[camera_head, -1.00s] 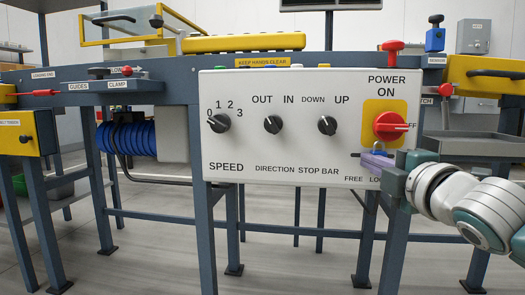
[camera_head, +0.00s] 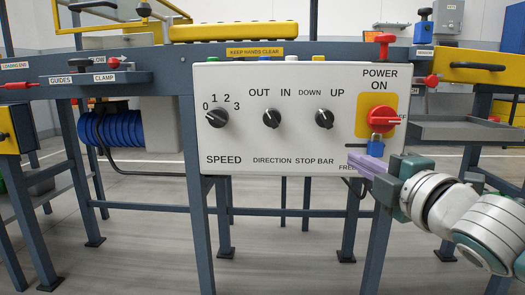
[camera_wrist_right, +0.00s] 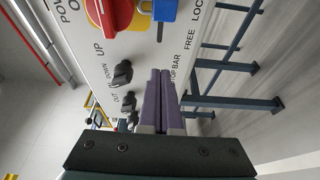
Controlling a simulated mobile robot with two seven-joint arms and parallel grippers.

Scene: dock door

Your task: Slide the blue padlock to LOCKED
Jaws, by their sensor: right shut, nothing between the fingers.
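The blue padlock (camera_head: 376,149) hangs on the white control panel just below the red power knob. It is to the right of the FREE label, with a bit of dark slot bare at its left. It also shows at the top edge of the right wrist view (camera_wrist_right: 165,10), beside the FREE and partly cut-off LOC… lettering. My right gripper (camera_head: 354,160) is shut and empty, its purple fingers together, just below and left of the padlock. In the right wrist view the fingertips (camera_wrist_right: 160,72) appear apart from the padlock. The gripper hides the LOCKED label in the head view. My left gripper is not seen.
The red power knob (camera_head: 384,119) sits close above the padlock. Black speed, direction and stop bar knobs (camera_head: 324,118) lie to the left. A grey tray (camera_head: 465,130) stands right of the panel. The space in front of the panel's left part is clear.

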